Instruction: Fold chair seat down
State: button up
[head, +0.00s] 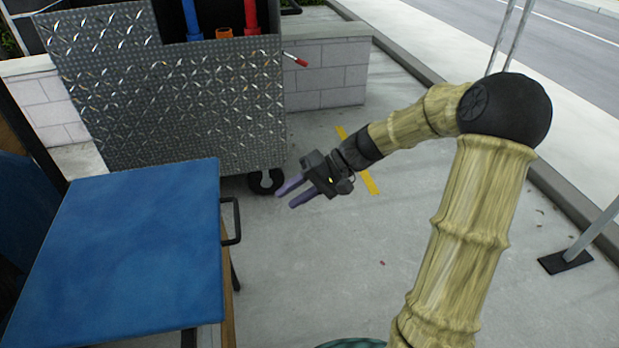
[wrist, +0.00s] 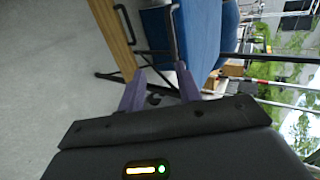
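The chair has a broad blue seat (head: 125,250) at the left of the head view. The seat looks spread out roughly level, with a dark blue part (head: 20,215) beyond its left edge. A black handle (head: 238,222) sticks out at the seat's right side. My gripper (head: 285,200) is to the right of the seat and handle, apart from both, its two purple fingers spread with nothing between them. In the wrist view, my gripper (wrist: 158,72) points towards the blue seat (wrist: 198,35) and a wooden bar (wrist: 113,30), seen sideways.
A metal diamond-plate cart (head: 190,110) on black wheels stands behind the chair, with red and blue pipes in it. A low block wall (head: 335,75) runs behind. A metal pole foot (head: 565,262) stands at the right. The concrete floor (head: 310,270) between is clear.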

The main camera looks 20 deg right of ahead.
jog(key=v, duration=0.4)
jog(key=shift+r+p, duration=0.1)
jog(key=shift+p, duration=0.2)
jog(key=s+f+t+h, duration=0.1)
jog(key=s+f+h, duration=0.2)
jog(key=s+h, duration=0.35)
jog(key=s+f+t+h, duration=0.1)
jog(key=s+f+h, duration=0.2)
jog(key=s+h, duration=0.3)
notch_tip(320, 180, up, 27)
jog(key=s+y+p, duration=0.1)
jog(key=p, duration=2.6)
jog(key=shift+n, duration=0.3)
jog(key=shift+a, duration=0.15)
